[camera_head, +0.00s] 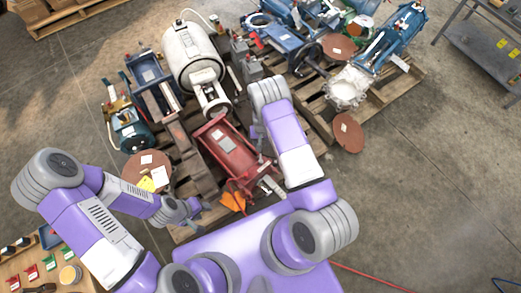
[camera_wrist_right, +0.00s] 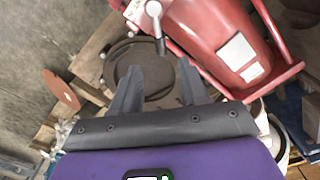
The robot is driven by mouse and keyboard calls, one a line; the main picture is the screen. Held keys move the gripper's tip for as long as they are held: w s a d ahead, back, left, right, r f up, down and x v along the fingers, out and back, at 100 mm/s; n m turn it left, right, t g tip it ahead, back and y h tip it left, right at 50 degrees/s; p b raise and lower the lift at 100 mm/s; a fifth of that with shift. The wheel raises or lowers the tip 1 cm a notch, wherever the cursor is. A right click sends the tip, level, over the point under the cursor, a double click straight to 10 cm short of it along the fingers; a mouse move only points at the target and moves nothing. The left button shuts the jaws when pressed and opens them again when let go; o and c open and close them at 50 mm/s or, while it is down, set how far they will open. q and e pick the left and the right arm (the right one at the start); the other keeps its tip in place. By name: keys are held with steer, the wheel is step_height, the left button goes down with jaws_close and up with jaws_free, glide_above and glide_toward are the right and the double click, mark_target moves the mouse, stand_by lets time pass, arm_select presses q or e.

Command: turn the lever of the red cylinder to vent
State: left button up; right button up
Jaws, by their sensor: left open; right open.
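The red cylinder (camera_head: 228,150) lies on a wooden pallet in the middle of the head view, with a pale label on its body. In the right wrist view the red cylinder (camera_wrist_right: 225,40) fills the upper right. A grey lever with a round knob (camera_wrist_right: 154,10) shows at its near end; I cannot read its marked positions. My right gripper (camera_wrist_right: 157,88) is open and empty, its fingers just below the lever and apart from it. In the head view the right gripper (camera_head: 257,134) is partly hidden by its own arm. My left gripper (camera_head: 197,214) is open, left of an orange cloth.
A white tank (camera_head: 190,55) stands behind the red cylinder. Blue machines (camera_head: 395,35) fill the pallet at the back right. A round rusty disc (camera_head: 348,133) lies right of my right arm. A parts table (camera_head: 35,265) is at the lower left.

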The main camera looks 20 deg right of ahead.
mark_target(260, 155)
steer(key=shift+w+f, duration=0.3)
steer(key=shift+w, duration=0.05)
step_height(260, 155, down, 7)
steer(key=b, duration=0.3)
steer(key=shift+w, duration=0.1)
jaws_close()
